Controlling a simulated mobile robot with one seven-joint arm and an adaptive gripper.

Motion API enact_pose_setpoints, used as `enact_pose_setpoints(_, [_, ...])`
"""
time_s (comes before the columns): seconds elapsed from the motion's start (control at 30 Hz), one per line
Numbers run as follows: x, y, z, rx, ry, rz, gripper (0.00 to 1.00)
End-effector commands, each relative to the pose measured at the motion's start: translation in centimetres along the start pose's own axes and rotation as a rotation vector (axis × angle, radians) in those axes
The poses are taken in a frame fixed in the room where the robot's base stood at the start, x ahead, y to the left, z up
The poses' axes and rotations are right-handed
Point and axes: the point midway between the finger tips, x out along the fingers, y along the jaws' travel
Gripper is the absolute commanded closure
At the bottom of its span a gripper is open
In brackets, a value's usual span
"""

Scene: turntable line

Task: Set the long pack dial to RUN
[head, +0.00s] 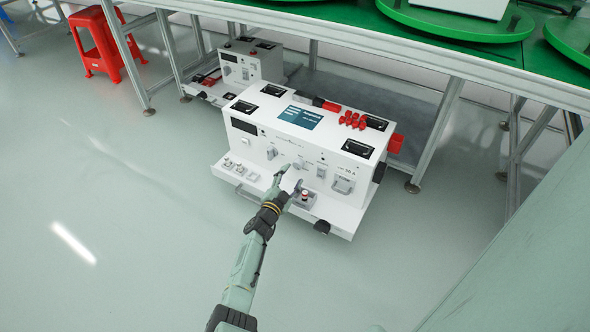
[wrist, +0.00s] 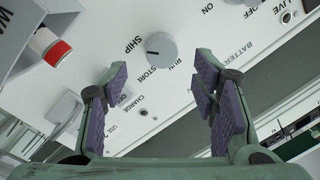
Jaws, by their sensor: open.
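The long pack (head: 318,151) is a large white unit on the floor at the edge of the workbench. Its dial (wrist: 161,47) is a pale round knob with a short dark mark, in the upper middle of the wrist view. The labels SHIP, STORE and RUN surround it, and the mark points left, towards SHIP. My gripper (head: 290,178) is in front of the front panel in the head view. Its purple-padded fingers (wrist: 162,78) are open and empty, with the dial just beyond the gap between their tips. The dial is hard to make out in the head view.
A red-and-white post (wrist: 49,46) stands left of the fingers in the wrist view. The pack's ledge (head: 240,180) carries small switches. A smaller white unit (head: 239,67) is behind, and a red stool (head: 98,42) is far left. The floor at left is clear.

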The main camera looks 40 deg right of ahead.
Motion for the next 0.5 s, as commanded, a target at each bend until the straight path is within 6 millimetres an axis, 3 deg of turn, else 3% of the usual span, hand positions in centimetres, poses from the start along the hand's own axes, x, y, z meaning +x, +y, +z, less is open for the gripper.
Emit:
enact_pose_setpoints(0.2, [3.2, 0.3, 0.4, 0.002, 0.001, 0.0, 0.46])
enact_pose_setpoints(0.5, [4.9, 0.0, 0.1, 0.0, -0.001, -0.001, 0.46])
